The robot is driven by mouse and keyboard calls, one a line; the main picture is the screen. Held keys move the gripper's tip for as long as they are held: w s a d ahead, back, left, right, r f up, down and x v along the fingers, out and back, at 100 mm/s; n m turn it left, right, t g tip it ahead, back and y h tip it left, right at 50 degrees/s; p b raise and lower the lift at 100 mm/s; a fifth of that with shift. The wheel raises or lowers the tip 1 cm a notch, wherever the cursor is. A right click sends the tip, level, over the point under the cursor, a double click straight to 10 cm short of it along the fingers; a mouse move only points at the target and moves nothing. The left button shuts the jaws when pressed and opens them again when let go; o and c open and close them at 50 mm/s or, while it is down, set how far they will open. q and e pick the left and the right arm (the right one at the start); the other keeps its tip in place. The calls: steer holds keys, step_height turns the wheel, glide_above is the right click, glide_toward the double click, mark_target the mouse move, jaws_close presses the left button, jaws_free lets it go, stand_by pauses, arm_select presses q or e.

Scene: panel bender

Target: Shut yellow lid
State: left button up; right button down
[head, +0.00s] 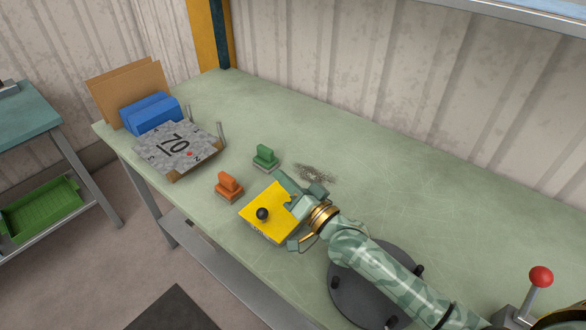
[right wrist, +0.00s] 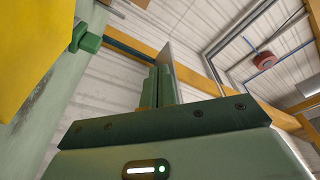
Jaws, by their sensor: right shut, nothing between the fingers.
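The yellow lid (head: 279,207) with a black knob (head: 262,214) lies over a small grey box (head: 266,237) near the table's front edge. I cannot tell whether it is fully down. My right gripper (head: 288,193) is at the right side of the lid, partly covering its right edge. Its fingers are shut and empty, and they also show in the right wrist view (right wrist: 158,88). A yellow surface (right wrist: 30,45), probably the lid, fills the upper left corner there. Any contact between gripper and lid is hidden. My left gripper is not in view.
An orange stamp (head: 228,187) and a green stamp (head: 265,158) stand beyond the lid. A number plate (head: 175,148) and a blue holder (head: 150,113) are at the far left. A dark round plate (head: 348,303) lies under my right arm. A red-knobbed lever (head: 541,277) stands right.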

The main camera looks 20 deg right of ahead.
steer(key=shift+s+a+f+n+y, duration=0.3)
steer(key=shift+a+f+n, duration=0.2)
steer(key=shift+n, duration=0.25)
steer(key=shift+s+a+f+n+y, duration=0.25)
steer(key=shift+a+f+n+y, duration=0.15)
steer(key=shift+n, duration=0.35)
steer(key=shift+a, duration=0.1)
